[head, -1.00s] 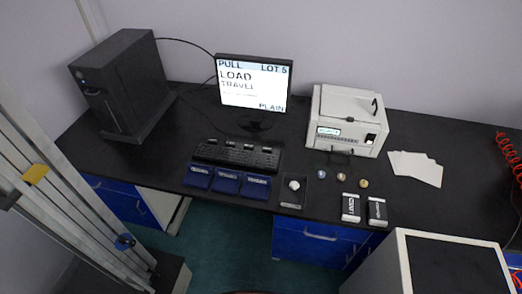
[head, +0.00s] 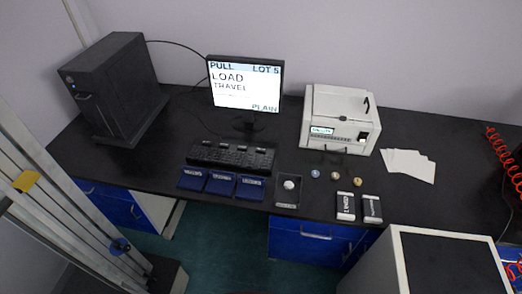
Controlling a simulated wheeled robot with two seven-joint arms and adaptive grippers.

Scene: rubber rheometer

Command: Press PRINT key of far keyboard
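A black keyboard (head: 231,156) lies on the dark bench in front of the monitor (head: 245,88). Several taller dark pieces stand along its back edge. The key labels are too small to read, so I cannot pick out a PRINT key. The monitor shows "PULL", "LOT 5", "LOAD", "TRAVEL" and "PLAIN". Neither of my grippers shows in the head view.
Blue labelled trays (head: 220,182) line the bench's front edge. A white knob on a dark plate (head: 288,190) sits right of them. A black tower (head: 110,85) stands at left, a white instrument (head: 340,118) at right. A grey cabinet (head: 400,270) and metal frame (head: 40,170) flank the front.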

